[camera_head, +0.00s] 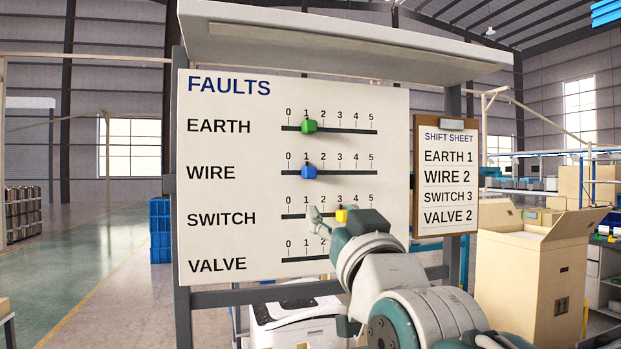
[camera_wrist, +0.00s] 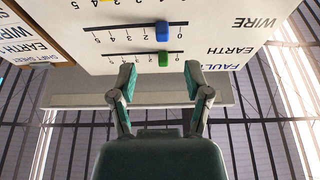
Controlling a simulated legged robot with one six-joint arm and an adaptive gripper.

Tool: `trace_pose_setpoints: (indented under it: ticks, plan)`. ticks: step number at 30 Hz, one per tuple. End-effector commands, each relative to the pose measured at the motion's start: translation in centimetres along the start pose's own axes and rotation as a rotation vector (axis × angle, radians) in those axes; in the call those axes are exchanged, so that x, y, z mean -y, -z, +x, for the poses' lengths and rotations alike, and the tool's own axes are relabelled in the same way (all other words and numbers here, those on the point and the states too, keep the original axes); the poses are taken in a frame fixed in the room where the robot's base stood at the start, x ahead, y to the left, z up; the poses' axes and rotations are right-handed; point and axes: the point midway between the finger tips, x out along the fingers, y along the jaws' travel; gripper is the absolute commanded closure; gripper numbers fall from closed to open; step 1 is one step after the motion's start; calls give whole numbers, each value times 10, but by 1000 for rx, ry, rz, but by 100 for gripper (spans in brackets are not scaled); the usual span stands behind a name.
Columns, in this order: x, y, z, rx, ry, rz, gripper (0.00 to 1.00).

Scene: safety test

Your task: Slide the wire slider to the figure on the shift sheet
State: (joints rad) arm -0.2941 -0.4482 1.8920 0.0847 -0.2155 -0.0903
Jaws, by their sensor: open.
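The FAULTS board (camera_head: 230,145) has rows for EARTH, WIRE, SWITCH and VALVE. The blue wire slider (camera_head: 309,172) sits at 1 on its 0 to 5 scale. The shift sheet (camera_head: 447,222) on a clipboard reads EARTH 1, WIRE 2, SWITCH 3, VALVE 2. My gripper (camera_head: 318,222) is in front of the lower rows, below the wire row in the picture. In the wrist view, which shows the board upside down, my open gripper (camera_wrist: 160,76) has empty space between its fingers. The blue slider (camera_wrist: 162,28) is beyond the fingertips, apart from them.
The green earth slider (camera_head: 309,126) is at 1, near the fingertips in the wrist view. The yellow switch slider (camera_head: 342,215) is at about 3. My gripper and arm hide part of the valve row. A canopy (camera_head: 345,50) overhangs the board; a cardboard box (camera_head: 520,275) stands right.

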Motion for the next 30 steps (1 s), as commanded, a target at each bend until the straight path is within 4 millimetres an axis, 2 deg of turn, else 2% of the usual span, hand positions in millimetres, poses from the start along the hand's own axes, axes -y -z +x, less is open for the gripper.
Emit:
trace_pose_setpoints:
  ticks: [3, 8, 21, 25, 30]
  plan:
    - [4, 13, 5, -50, 5, 3, 37]
    - [4, 14, 17, -53, 5, 3, 37]
    - [4, 16, 87, -50, 5, 3, 37]
    - [4, 18, 102, -50, 5, 3, 37]
    - [4, 19, 111, -52, 5, 3, 37]
